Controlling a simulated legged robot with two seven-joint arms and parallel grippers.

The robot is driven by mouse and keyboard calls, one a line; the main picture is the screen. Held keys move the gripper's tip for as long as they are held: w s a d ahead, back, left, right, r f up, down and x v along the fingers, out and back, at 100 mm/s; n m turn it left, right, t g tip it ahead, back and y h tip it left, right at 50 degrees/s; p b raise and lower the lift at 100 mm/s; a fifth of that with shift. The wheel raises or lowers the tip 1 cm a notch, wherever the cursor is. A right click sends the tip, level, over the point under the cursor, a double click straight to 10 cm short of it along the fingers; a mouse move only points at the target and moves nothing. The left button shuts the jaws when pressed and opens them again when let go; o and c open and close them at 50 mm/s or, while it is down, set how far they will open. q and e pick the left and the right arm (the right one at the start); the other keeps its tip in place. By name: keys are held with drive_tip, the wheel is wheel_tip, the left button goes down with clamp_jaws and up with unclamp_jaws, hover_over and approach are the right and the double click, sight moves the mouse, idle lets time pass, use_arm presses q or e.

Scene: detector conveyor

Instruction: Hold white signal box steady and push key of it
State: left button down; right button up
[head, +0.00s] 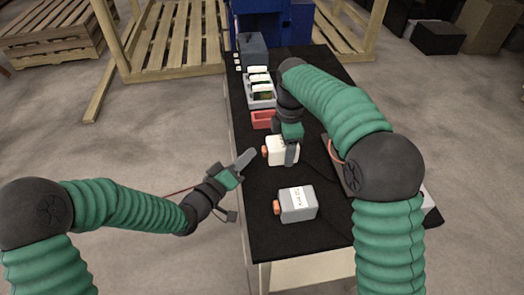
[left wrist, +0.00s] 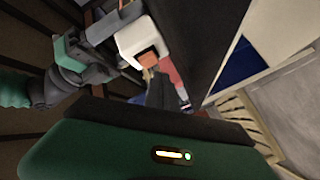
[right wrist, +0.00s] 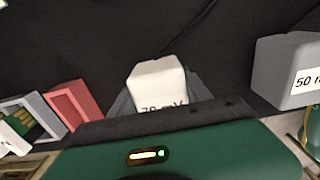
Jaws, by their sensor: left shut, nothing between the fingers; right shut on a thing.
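The white signal box (head: 281,144) stands on the black table top, with its orange key (head: 265,152) facing left toward my left gripper. My right gripper (head: 290,153) is shut on the white box from above. In the right wrist view the white box (right wrist: 157,78) sits between the fingers, its dark "mV" label partly hidden. My left gripper (head: 246,158) is shut and empty, its tips at the table's left edge, close to the key. In the left wrist view the orange key (left wrist: 149,59) on the white box (left wrist: 143,36) is just beyond the fingertips; whether they touch cannot be told.
A grey signal box (head: 298,205) with an orange key stands nearer on the table. Behind the white box are a red bin (head: 263,120) and a grey bin (head: 262,103) with circuit boards. A dark grey block (head: 252,51) stands further back.

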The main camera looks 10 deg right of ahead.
idle(0.7)
use_arm(q)
drive_tip(key=shift+d+r, duration=0.1)
drive_tip(key=shift+d, duration=0.35)
drive_tip(key=shift+d, duration=0.55)
idle(0.7)
drive_tip(key=shift+a, duration=0.1)
drive_tip(key=shift+s+a, duration=0.1)
drive_tip(key=shift+a, duration=0.7)
drive_tip(key=a, duration=0.5)
idle(0.5)
